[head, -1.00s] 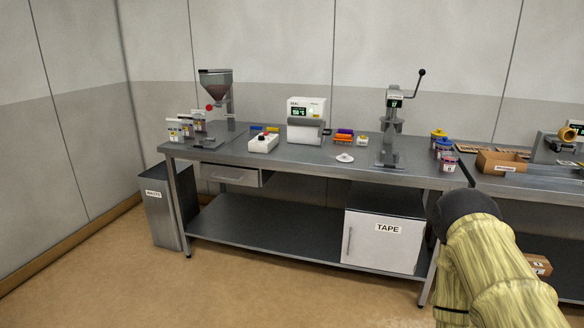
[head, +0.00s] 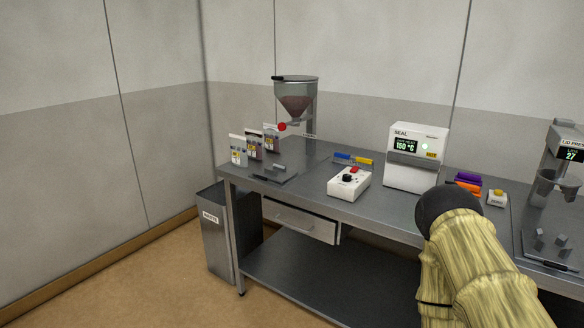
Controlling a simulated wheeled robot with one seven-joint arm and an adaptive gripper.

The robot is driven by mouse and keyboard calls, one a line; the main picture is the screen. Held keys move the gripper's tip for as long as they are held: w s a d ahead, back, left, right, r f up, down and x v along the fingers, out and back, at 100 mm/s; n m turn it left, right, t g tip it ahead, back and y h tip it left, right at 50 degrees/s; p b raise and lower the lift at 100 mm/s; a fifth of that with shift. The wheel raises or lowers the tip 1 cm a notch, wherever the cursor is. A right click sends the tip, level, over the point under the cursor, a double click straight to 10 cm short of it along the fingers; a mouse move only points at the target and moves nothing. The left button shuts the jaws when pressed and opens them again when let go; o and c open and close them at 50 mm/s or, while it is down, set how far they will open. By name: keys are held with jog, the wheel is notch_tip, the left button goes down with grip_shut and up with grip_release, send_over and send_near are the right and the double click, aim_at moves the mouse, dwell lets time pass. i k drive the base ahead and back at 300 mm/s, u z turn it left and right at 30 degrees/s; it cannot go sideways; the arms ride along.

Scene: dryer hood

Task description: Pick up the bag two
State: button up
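Three small bags stand upright in a row at the left end of the workbench (head: 345,208) in the head view. The nearest bag (head: 238,151) is at the front left, the middle bag (head: 254,145) is just behind it, and the farthest bag (head: 271,139) is beside the hopper. They have pale tops and printed labels too small to read, so I cannot tell which one is bag two. My arm, in a yellowish sleeve with a dark rounded end, is at the lower right, well away from the bags. My gripper's fingers do not show.
A funnel hopper (head: 297,104) with a red knob stands behind the bags. A white control box (head: 349,183), a sealer (head: 415,158), coloured blocks (head: 467,183) and a lid press (head: 566,160) stand farther right. A waste bin (head: 215,243) is on the floor left of the bench.

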aim_at(254, 147)
jog(key=u, duration=0.4)
jog(key=i, duration=1.95)
jog(key=u, duration=0.3)
